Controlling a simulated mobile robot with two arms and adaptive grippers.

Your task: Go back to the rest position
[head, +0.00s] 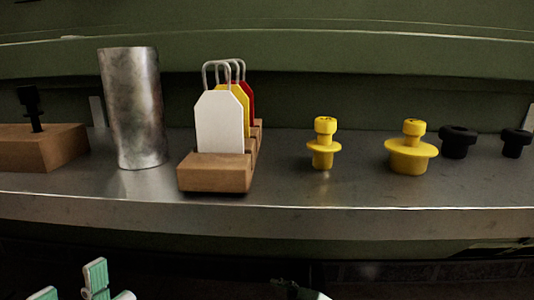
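My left gripper (70,283) shows at the bottom left edge of the head view, below and in front of the metal shelf. Its two teal-padded fingertips stand apart with nothing seen between them; the rest is cut off by the frame. At the bottom centre only a small dark and pale green-white part, perhaps of my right gripper (302,291), shows. Its fingers cannot be made out. Both are clear of the things on the shelf.
The metal shelf (380,190) carries a wooden block (60,150) with a black tool, a metal cylinder (133,110), a wooden rack (215,178) of white, yellow and red tags, two yellow plugs (323,145) (410,150) and two black plugs (458,142) (516,143). A green wall (350,95) stands behind.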

